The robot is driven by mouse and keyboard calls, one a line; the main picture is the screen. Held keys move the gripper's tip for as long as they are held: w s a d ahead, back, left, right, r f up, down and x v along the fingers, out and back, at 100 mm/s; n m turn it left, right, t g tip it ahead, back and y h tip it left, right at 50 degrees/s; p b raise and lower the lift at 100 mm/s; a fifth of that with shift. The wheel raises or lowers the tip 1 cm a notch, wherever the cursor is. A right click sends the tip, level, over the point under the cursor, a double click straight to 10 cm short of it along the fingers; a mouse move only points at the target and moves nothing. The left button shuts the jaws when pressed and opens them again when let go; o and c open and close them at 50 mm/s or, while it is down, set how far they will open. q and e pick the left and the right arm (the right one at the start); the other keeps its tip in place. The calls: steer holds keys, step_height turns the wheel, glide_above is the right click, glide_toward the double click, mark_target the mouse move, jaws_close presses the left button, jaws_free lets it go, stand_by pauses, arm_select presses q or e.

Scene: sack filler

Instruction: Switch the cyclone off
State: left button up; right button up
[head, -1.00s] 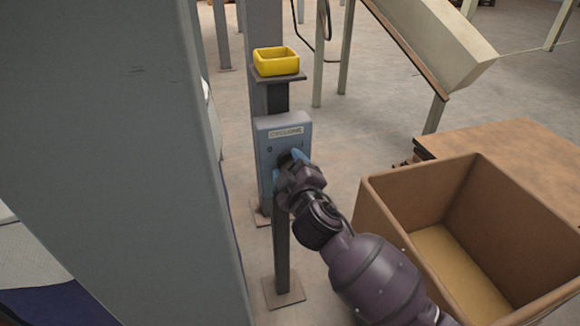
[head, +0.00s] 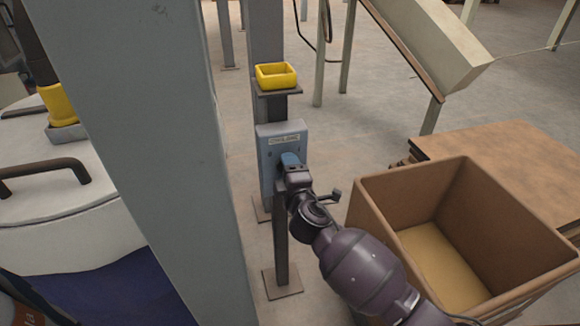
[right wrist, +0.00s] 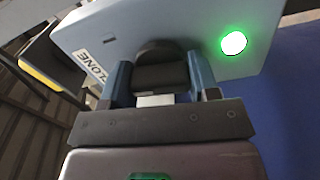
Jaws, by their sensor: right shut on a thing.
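The cyclone's switch box (head: 272,143) is a blue-grey panel on a dark post, with a white label; the label shows in part in the right wrist view, where the box (right wrist: 200,35) fills the upper part. A green lamp (right wrist: 234,43) glows on its face. A dark knob (right wrist: 160,67) stands out from the face. My right gripper (right wrist: 163,85) has its two blue fingers on either side of the knob and is shut on it. In the head view my right gripper (head: 290,162) hides the knob. My left gripper is not in view.
A yellow tray (head: 276,76) sits on a small shelf above the box. A large open brown bin (head: 390,205) stands at the right, beside a wooden table (head: 510,160). A thick grey column (head: 150,130) stands left of the box.

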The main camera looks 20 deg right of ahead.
steer(key=n, duration=0.1)
steer(key=n+p, duration=0.1)
steer(key=n, duration=0.1)
steer(key=shift+r, duration=0.35)
steer(key=n+p, duration=0.2)
steer(key=n, duration=0.3)
steer(key=shift+f+n+p, duration=0.2)
steer(key=shift+n+p, duration=0.15)
steer(key=shift+n, duration=0.05)
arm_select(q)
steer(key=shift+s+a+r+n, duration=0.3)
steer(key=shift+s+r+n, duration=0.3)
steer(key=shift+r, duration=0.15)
arm_select(e)
steer(key=shift+n, duration=0.4)
steer(key=shift+f, duration=0.1)
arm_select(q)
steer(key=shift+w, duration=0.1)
arm_select(e)
steer(key=o, duration=0.9)
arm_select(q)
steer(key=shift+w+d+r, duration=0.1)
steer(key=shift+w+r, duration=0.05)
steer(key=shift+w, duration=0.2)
arm_select(e)
steer(key=shift+s, duration=0.1)
